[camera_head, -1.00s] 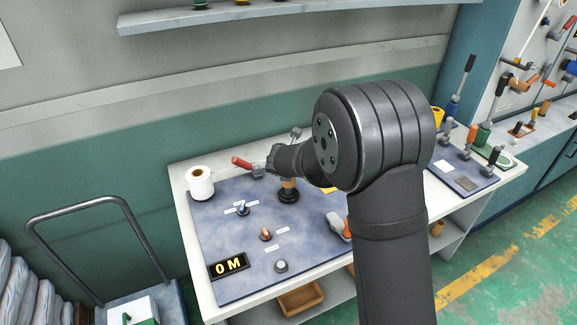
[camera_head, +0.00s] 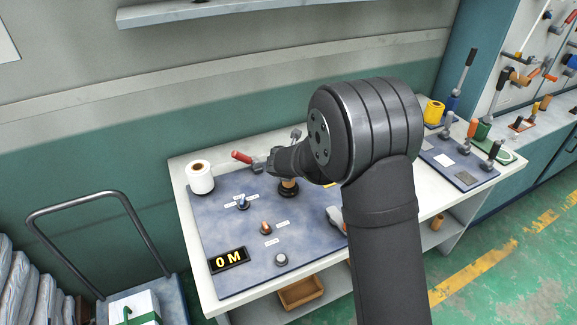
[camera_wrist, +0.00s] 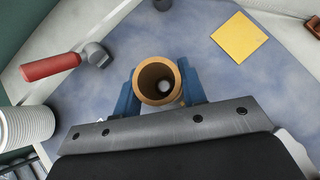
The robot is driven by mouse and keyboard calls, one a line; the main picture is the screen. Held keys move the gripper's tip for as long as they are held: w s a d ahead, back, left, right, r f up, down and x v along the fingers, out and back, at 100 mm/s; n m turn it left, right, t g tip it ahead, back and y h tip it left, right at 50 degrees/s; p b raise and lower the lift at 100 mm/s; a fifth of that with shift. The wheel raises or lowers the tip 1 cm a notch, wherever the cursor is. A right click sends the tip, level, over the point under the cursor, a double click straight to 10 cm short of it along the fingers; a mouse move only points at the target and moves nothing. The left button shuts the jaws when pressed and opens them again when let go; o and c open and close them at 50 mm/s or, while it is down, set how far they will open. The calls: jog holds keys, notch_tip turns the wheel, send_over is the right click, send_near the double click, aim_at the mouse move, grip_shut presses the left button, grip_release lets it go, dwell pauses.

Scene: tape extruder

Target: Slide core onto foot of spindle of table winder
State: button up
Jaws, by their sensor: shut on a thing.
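The brown, tube-shaped core (camera_head: 288,184) stands upright at the round black foot (camera_head: 289,191) of the table winder's spindle. In the wrist view the core (camera_wrist: 138,82) shows end-on, with a pale round tip (camera_wrist: 166,87) inside its bore, off-centre toward the lower right. My gripper (camera_wrist: 158,88) is shut on the core, one blue finger on each side. In the head view my wrist hides the core's top and most of the spindle. I cannot tell whether the core's lower end touches the foot.
A red-handled lever (camera_head: 243,157) stands left of my gripper, and a white roll (camera_head: 200,178) is at the back left corner. A yellow note (camera_wrist: 239,37) lies on the blue top. Small knobs and an "0 M" display (camera_head: 229,261) occupy the front left.

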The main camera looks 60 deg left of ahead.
jog(key=shift+f, duration=0.4)
jog(key=o, duration=1.3)
jog(key=v, duration=1.7)
jog(key=shift+d+r, duration=0.15)
jog(key=x, duration=1.7)
